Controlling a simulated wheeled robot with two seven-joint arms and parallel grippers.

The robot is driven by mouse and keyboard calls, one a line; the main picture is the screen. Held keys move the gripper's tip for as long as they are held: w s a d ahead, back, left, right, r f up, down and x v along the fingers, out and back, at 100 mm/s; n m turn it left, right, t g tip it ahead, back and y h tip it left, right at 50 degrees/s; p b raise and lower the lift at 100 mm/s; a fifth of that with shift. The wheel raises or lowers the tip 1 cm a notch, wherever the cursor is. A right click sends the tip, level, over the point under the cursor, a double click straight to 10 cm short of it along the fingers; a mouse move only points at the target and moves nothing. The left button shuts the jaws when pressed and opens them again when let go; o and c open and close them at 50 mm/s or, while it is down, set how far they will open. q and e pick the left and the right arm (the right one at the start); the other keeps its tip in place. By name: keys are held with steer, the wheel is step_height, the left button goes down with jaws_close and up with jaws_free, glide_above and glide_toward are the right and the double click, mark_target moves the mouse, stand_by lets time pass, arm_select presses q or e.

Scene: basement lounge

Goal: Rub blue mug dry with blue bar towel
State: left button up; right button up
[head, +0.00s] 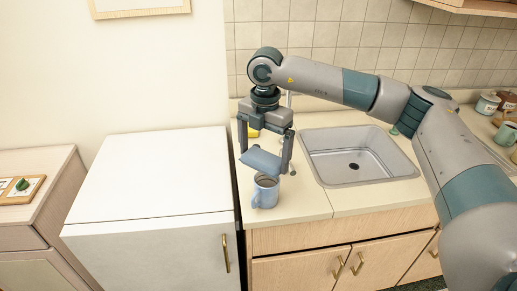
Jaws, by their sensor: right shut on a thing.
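The blue mug (266,193) stands upright on the counter, left of the sink and close to the counter's front edge. Its handle points to the left. My right gripper (266,168) comes down from above and is shut on the blue bar towel (261,162). The towel is a small flat blue piece, held right above and slightly behind the mug's rim. I cannot tell whether the towel touches the mug. My left gripper does not show.
A white cabinet (150,175) stands to the left. A yellow item (253,133) lies behind my gripper. Jars (487,104) and a light green mug (506,134) are at the far right.

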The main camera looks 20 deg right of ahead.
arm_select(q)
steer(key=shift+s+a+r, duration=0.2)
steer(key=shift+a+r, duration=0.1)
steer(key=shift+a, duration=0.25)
arm_select(e)
steer(key=shift+r, duration=0.85)
arm_select(q)
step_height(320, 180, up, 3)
steer(key=p, duration=0.3)
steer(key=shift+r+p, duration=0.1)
steer(key=shift+p, duration=0.25)
arm_select(e)
step_height(320, 180, up, 8)
